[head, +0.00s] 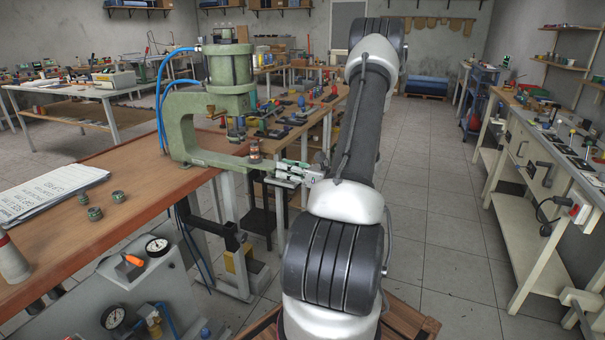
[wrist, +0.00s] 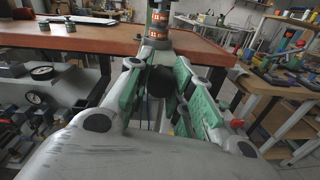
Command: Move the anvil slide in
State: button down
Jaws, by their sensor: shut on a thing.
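The green C-shaped press (head: 185,125) stands at the edge of the brown bench, with its cylinder on top. The anvil slide (head: 254,153), a small dark and copper-coloured upright piece, sits at the end of the press's lower arm, below the ram (head: 237,130). My gripper (head: 281,170) reaches it from the right. The exact contact is partly hidden by the fingers.
The brown bench (head: 90,215) carries small green round parts (head: 95,214) and a paper sheet (head: 45,190). Blue hoses (head: 162,95) run behind the press. The floor to the right (head: 430,200) is clear.

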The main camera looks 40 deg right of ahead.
aim_at(268, 164)
jog(key=x, duration=0.6)
jog(key=shift+w+a, duration=0.25)
jog(key=c, duration=1.2)
grip_release()
jog(key=shift+w+a, duration=0.1)
jog(key=v, duration=1.2)
